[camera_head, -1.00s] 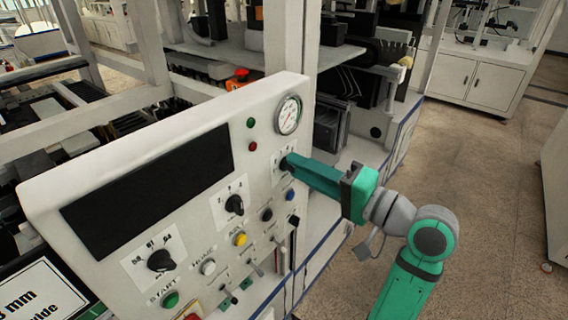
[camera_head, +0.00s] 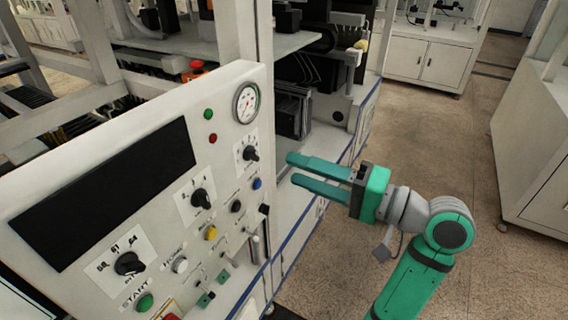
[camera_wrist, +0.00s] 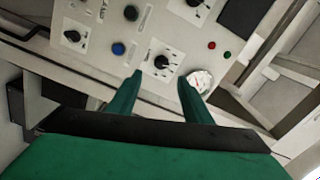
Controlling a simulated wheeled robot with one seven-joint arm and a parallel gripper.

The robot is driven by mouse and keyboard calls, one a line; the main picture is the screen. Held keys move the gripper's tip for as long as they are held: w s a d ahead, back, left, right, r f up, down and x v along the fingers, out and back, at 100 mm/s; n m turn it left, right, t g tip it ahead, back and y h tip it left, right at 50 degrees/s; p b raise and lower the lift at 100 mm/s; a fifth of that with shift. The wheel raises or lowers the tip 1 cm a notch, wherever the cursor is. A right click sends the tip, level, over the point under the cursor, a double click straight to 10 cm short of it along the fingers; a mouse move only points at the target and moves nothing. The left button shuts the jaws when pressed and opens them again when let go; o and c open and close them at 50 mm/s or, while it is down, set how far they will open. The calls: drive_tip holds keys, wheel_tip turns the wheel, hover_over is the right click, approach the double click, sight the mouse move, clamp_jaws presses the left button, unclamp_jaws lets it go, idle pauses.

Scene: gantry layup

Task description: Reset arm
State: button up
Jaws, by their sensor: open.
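My gripper (camera_head: 291,169) is open and empty, its two green fingers pointing left toward the white control panel (camera_head: 80,183). It is apart from the panel, just right of the upper right black rotary knob (camera_head: 250,153). In the wrist view my gripper (camera_wrist: 160,82) shows its two fingers spread below the same knob (camera_wrist: 162,62), with the panel beyond them. The pressure gauge (camera_head: 246,103) is above that knob in the head view; it also shows beside a fingertip in the wrist view (camera_wrist: 201,80).
The panel carries more knobs, including one in the middle (camera_head: 201,198) and one at lower left (camera_head: 129,263), plus coloured buttons and toggle levers. A dark display (camera_head: 105,195) fills its upper left. White cabinets (camera_head: 428,62) stand at the back. The floor (camera_head: 420,125) right of my arm is clear.

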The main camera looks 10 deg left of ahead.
drive_tip(key=shift+v, duration=0.75)
